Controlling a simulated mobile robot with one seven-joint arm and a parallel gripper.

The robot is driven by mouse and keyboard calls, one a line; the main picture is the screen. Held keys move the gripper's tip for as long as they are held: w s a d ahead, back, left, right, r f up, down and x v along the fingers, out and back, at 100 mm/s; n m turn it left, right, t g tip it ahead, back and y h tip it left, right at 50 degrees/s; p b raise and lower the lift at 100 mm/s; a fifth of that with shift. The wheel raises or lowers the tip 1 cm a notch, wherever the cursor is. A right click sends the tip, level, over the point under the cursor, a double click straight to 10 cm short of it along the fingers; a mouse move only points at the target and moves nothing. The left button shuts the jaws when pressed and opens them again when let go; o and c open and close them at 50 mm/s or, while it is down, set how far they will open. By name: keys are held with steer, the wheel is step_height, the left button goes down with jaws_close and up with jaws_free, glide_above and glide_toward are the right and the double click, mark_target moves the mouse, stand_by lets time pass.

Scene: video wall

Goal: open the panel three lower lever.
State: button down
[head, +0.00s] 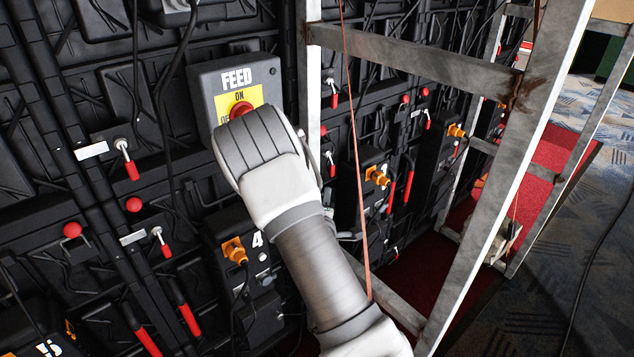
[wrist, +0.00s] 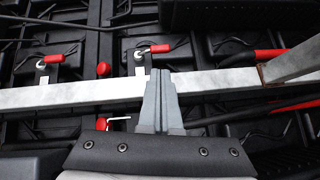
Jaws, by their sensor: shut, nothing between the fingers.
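My gripper (wrist: 160,75) is shut with nothing between its fingers. In the wrist view its fingertips overlap a pale metal bar (wrist: 60,97), just below a red-tipped lever (wrist: 160,48); I cannot tell if they touch anything. A second red-tipped lever (wrist: 60,58) is to the left. In the head view my wrist hides the fingers. Red-tipped levers hang on the black panels there: two at left, an upper (head: 126,160) and a lower (head: 162,242), and others past my wrist (head: 331,164). No panel number three is readable, so I cannot tell which lever is the named one.
A grey FEED box (head: 237,76) with a red knob stands behind my wrist. A metal frame (head: 420,62) and an orange cord (head: 357,150) stand close at right. Black cables hang at left. Open carpet (head: 540,300) is at far right.

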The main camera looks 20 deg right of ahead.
mark_target(330, 164)
steer(key=w+d+f+n+t+b, duration=0.1)
steer(key=w+d+n, duration=0.1)
steer(key=w, duration=0.7)
steer(key=shift+w+d+f, duration=0.2)
steer(key=shift+d+f, duration=0.15)
steer(key=shift+d, duration=0.2)
steer(key=shift+f, duration=0.1)
steer(key=shift+d+b, duration=0.15)
steer(key=shift+b, duration=0.6)
